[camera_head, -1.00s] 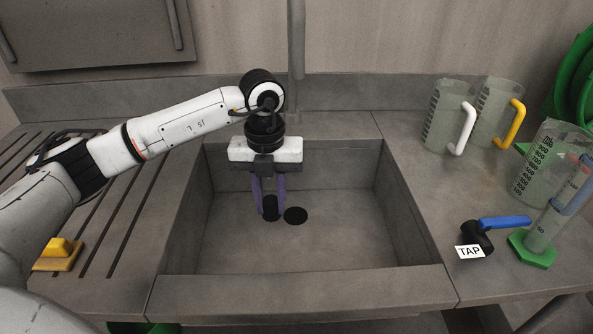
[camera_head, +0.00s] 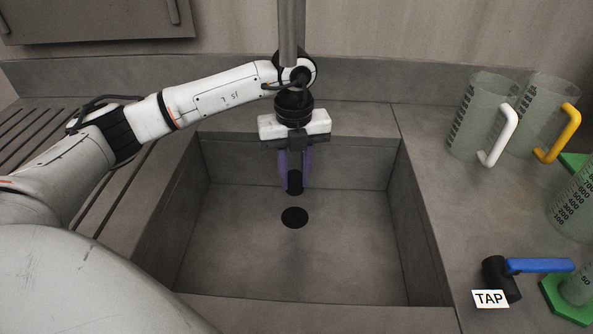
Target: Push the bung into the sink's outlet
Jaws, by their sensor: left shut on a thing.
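The grey sink (camera_head: 350,260) has a round black outlet (camera_head: 294,217) in its floor. My left gripper (camera_head: 295,186) reaches into the sink from above and is shut on the black bung (camera_head: 295,181). The bung is held between the purple fingers, upright. In the picture it shows just above the outlet, apart from it; its exact height over the floor is hard to tell. My right gripper is not in view.
A tap lever with a blue handle (camera_head: 540,265) and a TAP label stands on the right counter. Jugs with a white handle (camera_head: 500,136) and a yellow handle (camera_head: 560,134) stand behind it. A grey pipe (camera_head: 291,30) rises behind the sink. The sink floor is otherwise clear.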

